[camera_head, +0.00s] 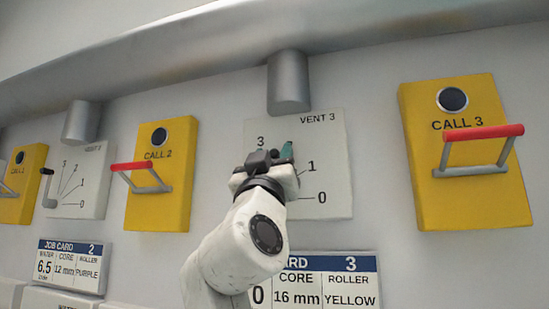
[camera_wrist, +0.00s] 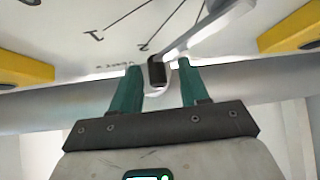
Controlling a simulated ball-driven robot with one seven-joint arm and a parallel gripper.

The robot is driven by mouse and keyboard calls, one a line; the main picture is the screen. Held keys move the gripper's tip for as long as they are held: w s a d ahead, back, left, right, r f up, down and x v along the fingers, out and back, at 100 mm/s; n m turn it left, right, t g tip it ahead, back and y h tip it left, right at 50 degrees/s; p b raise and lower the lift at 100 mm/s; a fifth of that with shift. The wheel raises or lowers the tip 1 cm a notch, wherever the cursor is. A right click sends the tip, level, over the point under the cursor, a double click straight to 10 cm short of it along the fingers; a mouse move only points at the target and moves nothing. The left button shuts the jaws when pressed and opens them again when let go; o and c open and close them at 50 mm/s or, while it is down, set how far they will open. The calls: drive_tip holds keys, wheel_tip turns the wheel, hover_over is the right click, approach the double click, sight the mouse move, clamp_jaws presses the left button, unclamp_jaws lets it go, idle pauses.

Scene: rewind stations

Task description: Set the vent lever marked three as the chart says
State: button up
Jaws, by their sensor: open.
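The vent 3 panel (camera_head: 322,150) is a white plate on the wall, with marks 3, 1 and 0 showing in the head view. My gripper (camera_head: 268,160) is in front of it and hides its lever there. In the wrist view the lever (camera_wrist: 205,32) is a pale metal arm with a dark knob (camera_wrist: 157,71). My open gripper (camera_wrist: 160,80) has its green fingers on either side of the knob, with gaps showing. Lines marked 1 and 2 show left of the lever. I cannot tell exactly which mark it points to.
Job card 3 (camera_head: 335,290) reads core 16 mm, roller yellow; my arm hides its left part. Yellow call boxes with red-gripped handles, call 2 (camera_head: 160,200) and call 3 (camera_head: 470,205), flank the panel. A metal pipe (camera_head: 289,85) ends above it. No vent chart is visible.

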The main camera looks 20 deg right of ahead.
drive_tip(key=b+v, duration=0.2)
drive_tip(key=v, duration=0.7)
drive_tip(key=shift+f+b, duration=0.2)
drive_tip(key=shift+b, duration=0.2)
